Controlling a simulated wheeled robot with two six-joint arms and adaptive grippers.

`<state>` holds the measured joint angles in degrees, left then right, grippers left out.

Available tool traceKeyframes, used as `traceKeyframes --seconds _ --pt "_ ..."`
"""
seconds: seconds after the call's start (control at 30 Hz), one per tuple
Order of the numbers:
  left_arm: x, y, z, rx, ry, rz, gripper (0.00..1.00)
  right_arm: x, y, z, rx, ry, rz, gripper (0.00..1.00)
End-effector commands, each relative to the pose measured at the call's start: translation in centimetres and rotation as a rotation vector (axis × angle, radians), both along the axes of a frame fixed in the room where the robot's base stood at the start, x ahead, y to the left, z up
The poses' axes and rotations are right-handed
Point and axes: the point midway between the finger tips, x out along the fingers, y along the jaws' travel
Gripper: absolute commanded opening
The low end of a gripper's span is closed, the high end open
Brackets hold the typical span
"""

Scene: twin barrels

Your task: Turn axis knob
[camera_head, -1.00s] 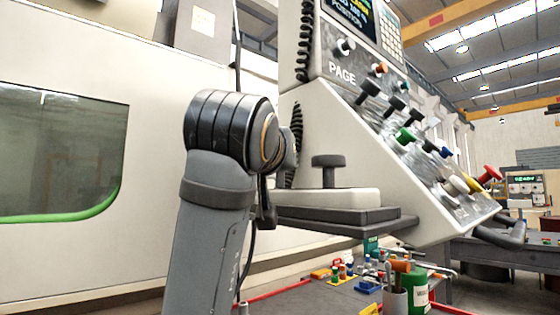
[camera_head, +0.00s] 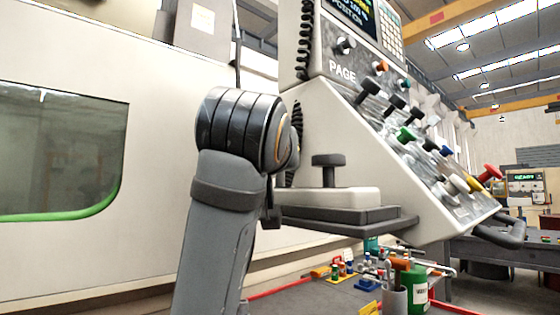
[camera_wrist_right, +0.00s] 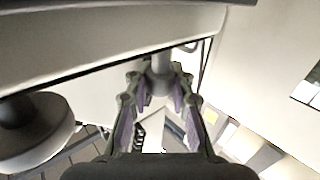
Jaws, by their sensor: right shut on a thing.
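In the right wrist view my right gripper (camera_wrist_right: 161,92) has its fingers closed around a grey knob (camera_wrist_right: 160,62), which stands out from under a pale housing edge. The fingertips touch it on both sides. A control panel (camera_head: 330,125) with several coloured knobs and the word PAGE fills the middle right of the head view. A black knob (camera_head: 327,163) stands upright on the ledge at its lower left. My right arm seems to be the grey one at the panel's left; its gripper is hidden there. My left gripper is out of view.
A large white machine with a green-edged window (camera_head: 60,150) stands on the left. A tabletop with small bottles, a cup (camera_head: 396,300) and a green can (camera_head: 417,288) lies below the panel. In the wrist view a dark knob on a white base (camera_wrist_right: 35,130) is at the left.

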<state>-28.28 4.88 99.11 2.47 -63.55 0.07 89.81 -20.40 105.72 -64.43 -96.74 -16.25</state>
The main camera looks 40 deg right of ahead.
Motion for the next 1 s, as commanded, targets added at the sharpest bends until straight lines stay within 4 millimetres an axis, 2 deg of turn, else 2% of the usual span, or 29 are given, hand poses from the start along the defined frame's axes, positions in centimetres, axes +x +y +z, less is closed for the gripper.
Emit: traceKeyframes --seconds 0.77,0.8,0.93,1.0 --pt "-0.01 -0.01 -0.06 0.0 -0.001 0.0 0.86 0.0 -0.02 -0.09 0.001 0.003 0.002 0.0" --pt "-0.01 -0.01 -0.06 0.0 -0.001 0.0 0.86 0.0 -0.02 -0.09 0.001 0.003 0.002 0.25" --pt "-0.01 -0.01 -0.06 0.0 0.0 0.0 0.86 0.01 -0.01 -0.07 0.001 0.002 0.002 0.43" --pt "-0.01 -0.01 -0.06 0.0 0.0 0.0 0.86 0.0 0.0 -0.06 0.001 0.002 0.002 0.46"
